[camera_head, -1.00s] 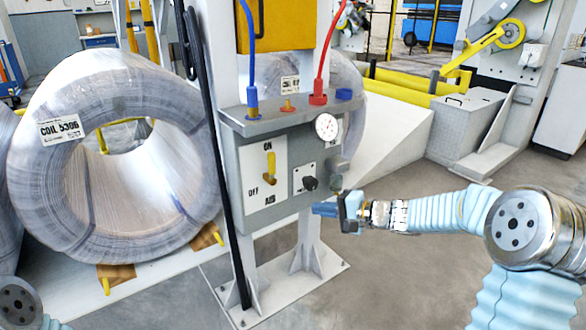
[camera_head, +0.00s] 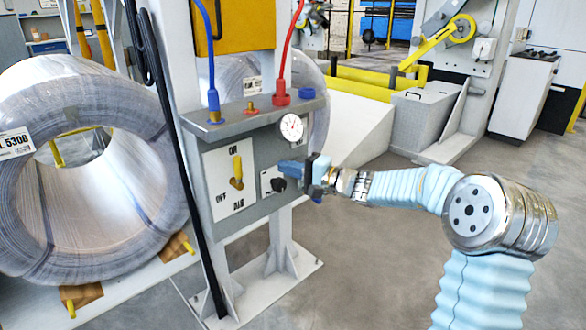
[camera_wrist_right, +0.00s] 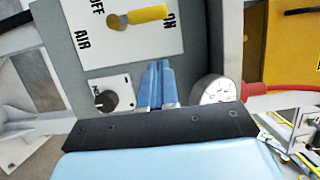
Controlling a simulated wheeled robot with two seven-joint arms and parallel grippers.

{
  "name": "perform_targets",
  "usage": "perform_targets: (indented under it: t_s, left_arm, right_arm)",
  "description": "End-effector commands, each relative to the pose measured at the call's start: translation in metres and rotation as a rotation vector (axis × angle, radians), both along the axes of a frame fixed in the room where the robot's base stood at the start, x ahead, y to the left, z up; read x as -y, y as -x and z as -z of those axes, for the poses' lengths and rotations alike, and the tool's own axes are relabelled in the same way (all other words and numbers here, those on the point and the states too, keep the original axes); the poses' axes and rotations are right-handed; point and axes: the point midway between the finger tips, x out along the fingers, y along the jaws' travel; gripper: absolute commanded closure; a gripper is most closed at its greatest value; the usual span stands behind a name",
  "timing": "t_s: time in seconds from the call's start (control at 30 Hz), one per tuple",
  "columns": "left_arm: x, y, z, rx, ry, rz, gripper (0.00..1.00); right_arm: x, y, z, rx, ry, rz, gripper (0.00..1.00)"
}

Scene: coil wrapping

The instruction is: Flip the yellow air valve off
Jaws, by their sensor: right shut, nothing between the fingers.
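The yellow air valve (camera_head: 238,170) is on a white plate (camera_head: 222,192) on the left of the grey panel's front. Its handle points up, toward ON. In the right wrist view the valve handle (camera_wrist_right: 145,15) lies sideways at the top, its free end beside ON. My right gripper (camera_head: 288,168) is in front of the panel's right part, to the right of the valve and apart from it. Its blue fingers (camera_wrist_right: 158,75) are shut and empty, pointing at the panel between the black knob and the gauge. My left gripper is out of view.
A round gauge (camera_head: 291,127) and a black knob (camera_head: 278,185) sit close to my right gripper. Blue (camera_head: 208,60) and red (camera_head: 287,45) hoses rise from the panel top. A black cable hangs left of the panel. A large wrapped coil (camera_head: 85,180) stands further left.

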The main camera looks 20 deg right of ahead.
Motion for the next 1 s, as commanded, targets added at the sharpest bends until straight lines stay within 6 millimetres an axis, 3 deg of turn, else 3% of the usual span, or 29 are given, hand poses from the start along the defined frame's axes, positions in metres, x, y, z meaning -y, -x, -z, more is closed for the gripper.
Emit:
perform_targets:
  t_s: [0.27, 0.53, 1.0]
  left_arm:
    - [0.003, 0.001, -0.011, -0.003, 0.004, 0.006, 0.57]
    - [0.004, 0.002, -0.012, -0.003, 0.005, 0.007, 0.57]
    - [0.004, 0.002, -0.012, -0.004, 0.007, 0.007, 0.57]
  right_arm:
    - [-0.038, -0.046, -0.001, -0.001, -0.002, -0.003, 1.00]
    - [-0.070, -0.048, 0.000, -0.001, 0.001, -0.002, 1.00]
    - [-0.074, -0.049, 0.001, 0.000, 0.001, 0.000, 1.00]
